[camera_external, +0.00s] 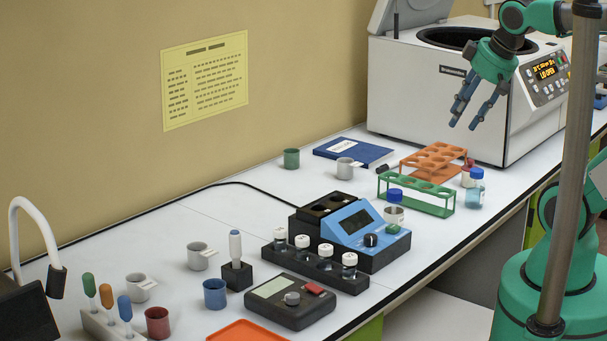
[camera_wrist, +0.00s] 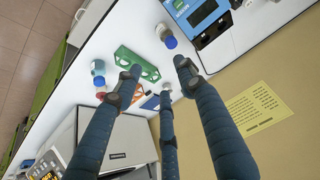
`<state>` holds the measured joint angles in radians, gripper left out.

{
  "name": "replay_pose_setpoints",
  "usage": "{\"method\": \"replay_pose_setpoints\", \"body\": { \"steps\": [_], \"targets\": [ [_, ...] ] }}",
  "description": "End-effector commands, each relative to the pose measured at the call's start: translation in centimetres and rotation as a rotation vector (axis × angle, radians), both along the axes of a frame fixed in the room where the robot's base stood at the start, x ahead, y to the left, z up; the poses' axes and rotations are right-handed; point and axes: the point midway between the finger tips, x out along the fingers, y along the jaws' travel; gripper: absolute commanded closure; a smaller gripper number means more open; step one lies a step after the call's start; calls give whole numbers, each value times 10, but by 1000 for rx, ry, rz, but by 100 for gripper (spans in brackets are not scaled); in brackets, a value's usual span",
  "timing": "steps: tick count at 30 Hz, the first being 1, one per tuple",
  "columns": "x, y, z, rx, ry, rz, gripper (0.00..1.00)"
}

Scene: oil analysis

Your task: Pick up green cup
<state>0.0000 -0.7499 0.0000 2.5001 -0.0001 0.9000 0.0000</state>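The green cup (camera_external: 291,158) stands upright on the white bench near the wall, left of a blue book (camera_external: 352,151), in the external view. My gripper (camera_external: 464,123) hangs in the air in front of the white centrifuge, well to the right of the cup and above the bench. Its dark blue fingers are spread apart with nothing between them. They also show in the wrist view (camera_wrist: 158,82), reaching over the bench. I cannot make out the green cup in the wrist view; the fingers may hide it.
The open-lidded centrifuge (camera_external: 459,115) stands at the right. An orange rack (camera_external: 433,160), a green rack (camera_external: 416,194) and a grey cup (camera_external: 345,169) lie between gripper and cup or nearby. A blue device (camera_external: 350,235) stands in front. Bench left of the green cup is clear.

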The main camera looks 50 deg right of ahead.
Motion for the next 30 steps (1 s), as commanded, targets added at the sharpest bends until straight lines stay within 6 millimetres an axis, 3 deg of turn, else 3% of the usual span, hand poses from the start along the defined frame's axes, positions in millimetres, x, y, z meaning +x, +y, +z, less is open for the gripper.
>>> {"method": "replay_pose_setpoints", "body": {
  "steps": [3,6,19,23,30],
  "targets": [
    [0,0,0,0,0,0,58],
    [0,0,0,0,0,0,42],
    [5,0,5,12,2,-18,42],
    [18,1,14,42,7,-61,42],
    [63,2,41,144,22,-221,42]
  ]
}}
